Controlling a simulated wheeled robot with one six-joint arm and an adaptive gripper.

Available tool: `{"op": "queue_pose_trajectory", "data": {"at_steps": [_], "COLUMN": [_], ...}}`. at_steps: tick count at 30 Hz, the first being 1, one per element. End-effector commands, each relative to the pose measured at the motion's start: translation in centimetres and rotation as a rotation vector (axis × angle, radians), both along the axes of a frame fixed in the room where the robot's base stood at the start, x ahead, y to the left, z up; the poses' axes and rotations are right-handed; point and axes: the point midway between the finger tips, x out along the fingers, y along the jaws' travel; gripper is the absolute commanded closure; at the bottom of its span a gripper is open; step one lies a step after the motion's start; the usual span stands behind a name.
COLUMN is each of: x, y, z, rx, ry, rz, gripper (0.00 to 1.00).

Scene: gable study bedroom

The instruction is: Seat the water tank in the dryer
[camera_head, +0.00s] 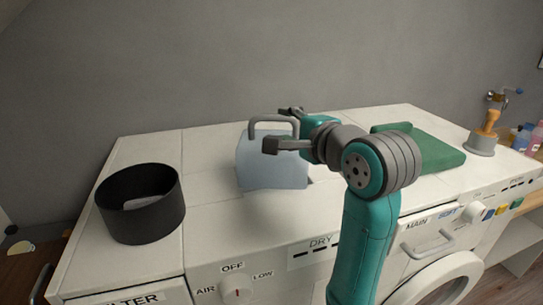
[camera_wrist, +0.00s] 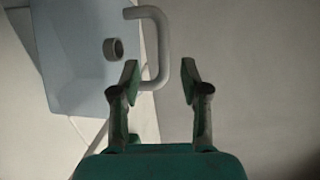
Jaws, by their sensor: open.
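The water tank (camera_head: 270,168) is a pale blue box with a grey loop handle (camera_head: 272,121) on top. It stands on the white top of the machines, behind the dryer's front panel marked DRY (camera_head: 318,243). My gripper (camera_head: 279,129) is open beside the handle in the head view. In the wrist view, the tank (camera_wrist: 75,55) is at upper left with a round grey spout or cap (camera_wrist: 113,48). The handle (camera_wrist: 160,45) reaches toward my open gripper (camera_wrist: 161,76), its bar near the left finger. I cannot tell whether they touch. My arm hides part of the tank's right side.
A black open cylinder (camera_head: 141,204) stands at the left on the white top. A green folded cloth or board (camera_head: 436,150) lies to the right, with an orange-handled stamp-like thing (camera_head: 486,133) and several bottles (camera_head: 526,139) beyond. A grey wall rises behind.

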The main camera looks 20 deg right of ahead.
Motion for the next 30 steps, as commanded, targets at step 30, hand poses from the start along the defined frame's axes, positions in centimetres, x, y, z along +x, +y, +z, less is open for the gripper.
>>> {"op": "queue_pose_trajectory", "data": {"at_steps": [30], "x": [7.1], "y": [1.4], "z": [-0.8], "rx": [0.000], "ry": [-0.001], "rz": [-0.001], "gripper": [0.67]}}
